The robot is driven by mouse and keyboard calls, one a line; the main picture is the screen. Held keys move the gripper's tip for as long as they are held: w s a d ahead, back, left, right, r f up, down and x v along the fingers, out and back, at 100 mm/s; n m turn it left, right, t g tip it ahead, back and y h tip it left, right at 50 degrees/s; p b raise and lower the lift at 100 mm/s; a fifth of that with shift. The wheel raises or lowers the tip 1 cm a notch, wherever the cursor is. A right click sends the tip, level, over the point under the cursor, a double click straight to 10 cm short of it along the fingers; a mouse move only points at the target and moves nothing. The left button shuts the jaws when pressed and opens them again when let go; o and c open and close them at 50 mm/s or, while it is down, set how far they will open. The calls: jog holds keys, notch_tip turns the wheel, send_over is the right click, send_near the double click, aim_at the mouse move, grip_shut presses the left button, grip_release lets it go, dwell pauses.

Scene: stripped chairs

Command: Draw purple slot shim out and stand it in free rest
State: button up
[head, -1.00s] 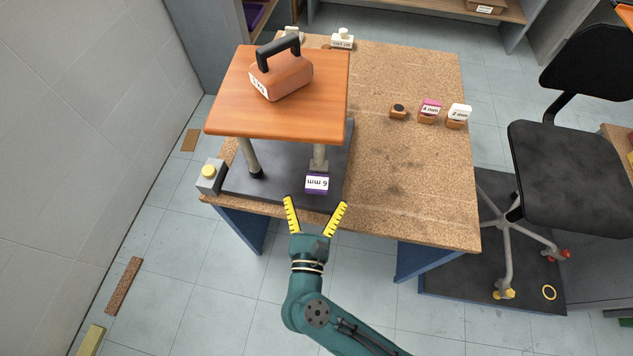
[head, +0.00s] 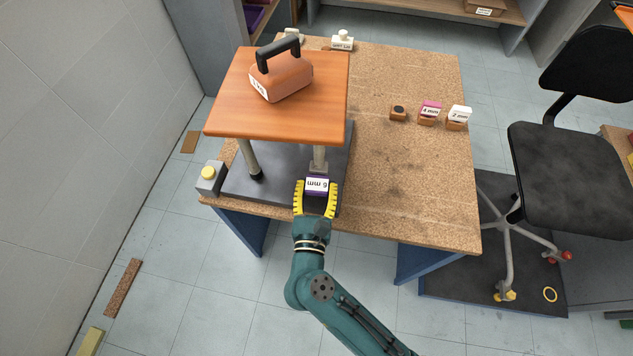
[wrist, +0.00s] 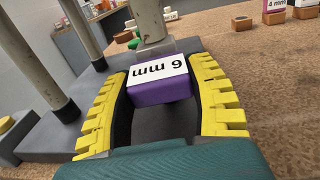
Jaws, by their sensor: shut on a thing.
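The purple shim (head: 317,186) has a white label reading "6 mm" and sits at the foot of a front leg of the small table, on the dark plate (head: 281,195). In the wrist view the purple shim (wrist: 162,92) lies between the yellow fingers. My gripper (head: 317,196) is shut on it from the front. Its inner end meets the leg's foot; whether it reaches under the foot is hidden. The likely free rest is a small wooden block (head: 398,112) with a dark top and nothing standing in it, right of the small table.
An orange weight (head: 281,76) with a black handle sits on the wooden tabletop (head: 225,115). Pink "4 mm" (head: 430,107) and white "2 mm" (head: 459,112) shims stand in wooden rests. A yellow-buttoned grey box (head: 209,177) stands left. The bench's right half is largely clear.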

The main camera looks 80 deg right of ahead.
aim_at(316, 195)
jog(key=shift+c, duration=1)
jog(key=shift+s+a, duration=0.1)
jog(key=shift+a, duration=0.5)
jog(key=o, duration=0.6)
jog(key=c, duration=0.6)
jog(key=shift+s+a, duration=0.2)
jog(key=shift+a, duration=0.85)
jog(key=shift+s+a, duration=0.15)
jog(key=shift+a, duration=0.9)
